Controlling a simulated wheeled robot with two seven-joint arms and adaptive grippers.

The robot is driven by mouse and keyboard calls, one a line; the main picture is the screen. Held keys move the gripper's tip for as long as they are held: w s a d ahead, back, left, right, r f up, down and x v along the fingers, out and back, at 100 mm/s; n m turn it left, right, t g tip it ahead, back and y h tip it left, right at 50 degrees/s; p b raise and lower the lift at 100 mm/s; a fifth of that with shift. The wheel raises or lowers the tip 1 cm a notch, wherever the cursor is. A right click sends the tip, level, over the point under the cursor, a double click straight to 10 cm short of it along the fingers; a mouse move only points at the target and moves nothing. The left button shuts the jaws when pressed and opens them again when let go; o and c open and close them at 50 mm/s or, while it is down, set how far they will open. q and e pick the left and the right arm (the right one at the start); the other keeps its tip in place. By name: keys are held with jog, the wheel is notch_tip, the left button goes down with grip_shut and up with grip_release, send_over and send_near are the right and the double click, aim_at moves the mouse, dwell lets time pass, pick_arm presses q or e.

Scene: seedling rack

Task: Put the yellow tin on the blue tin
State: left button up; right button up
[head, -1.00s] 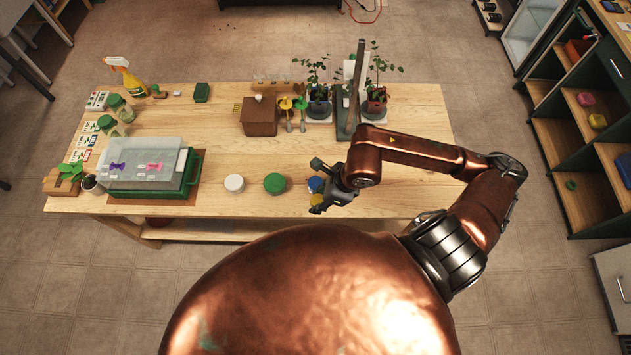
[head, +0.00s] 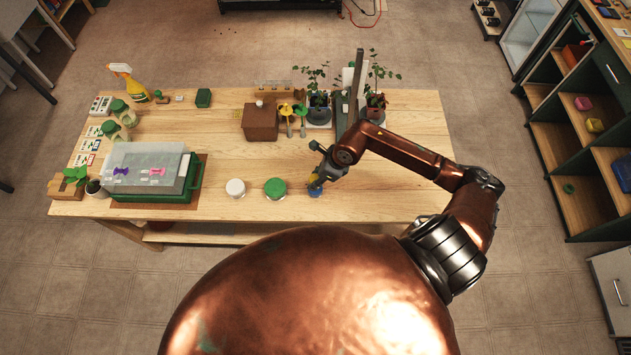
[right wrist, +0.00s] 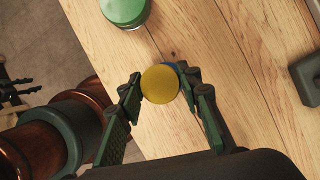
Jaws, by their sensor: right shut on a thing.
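My right gripper (head: 315,179) is shut on the yellow tin, which shows as a round yellow top (right wrist: 160,84) between the two fingers in the right wrist view. In the head view the yellow tin (head: 313,180) is mostly hidden by the gripper. The blue tin (head: 314,191) is on the table near its front edge, just below the yellow tin. In the right wrist view only a small edge of the blue tin (right wrist: 176,67) shows past the yellow one. I cannot tell whether the tins touch. My left gripper is not seen in the head view.
A green tin (head: 275,188) stands close to the left of the blue tin, and a white tin (head: 235,187) farther left. A lidded green crate (head: 197,184) is at the left. A dark upright panel (head: 356,95) and potted plants stand behind. The table's front middle is otherwise clear.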

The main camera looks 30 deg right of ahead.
jog(key=shift+w+d+f+p, duration=0.15)
jog(key=shift+f+p, duration=0.3)
jog(key=shift+f, duration=1.3)
jog(key=o, duration=1.2)
jog(key=shift+c, duration=0.2)
jog(key=b+v, duration=0.1)
jog(key=v, duration=1.1)
